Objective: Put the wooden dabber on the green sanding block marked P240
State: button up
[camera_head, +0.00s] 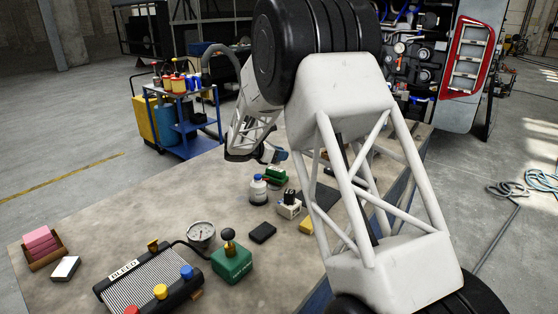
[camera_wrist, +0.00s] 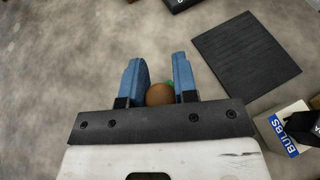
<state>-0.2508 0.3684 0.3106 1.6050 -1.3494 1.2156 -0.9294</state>
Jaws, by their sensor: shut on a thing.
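My gripper (camera_wrist: 160,80) has two blue fingertips closed on the sides of a round brown wooden knob, the wooden dabber (camera_wrist: 160,94). The rest of the dabber is hidden behind the gripper body. In the head view my gripper (camera_head: 276,155) is at the far part of the bench, and the dabber cannot be made out there. A dark green block (camera_head: 276,174) lies just below and in front of the fingers; its marking is not readable. A sliver of green (camera_wrist: 171,83) shows beside the knob in the wrist view; I cannot tell whether it is the block.
A white bottle with a blue cap (camera_head: 258,191) and a BULBS box (camera_wrist: 288,131) stand near. A black mat (camera_wrist: 246,55) lies flat to the right. Nearer are a black block (camera_head: 262,233), a green box with a knob (camera_head: 232,263), a gauge (camera_head: 201,232) and a BLEED unit (camera_head: 150,281).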

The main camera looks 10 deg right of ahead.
jog(key=shift+w+a+f, duration=0.1)
jog(key=shift+w, duration=1.15)
jog(key=shift+f, duration=1.75)
jog(key=shift+f, duration=0.1)
jog(key=o, duration=0.9)
jog(key=v, duration=1.2)
jog(key=shift+s, duration=0.1)
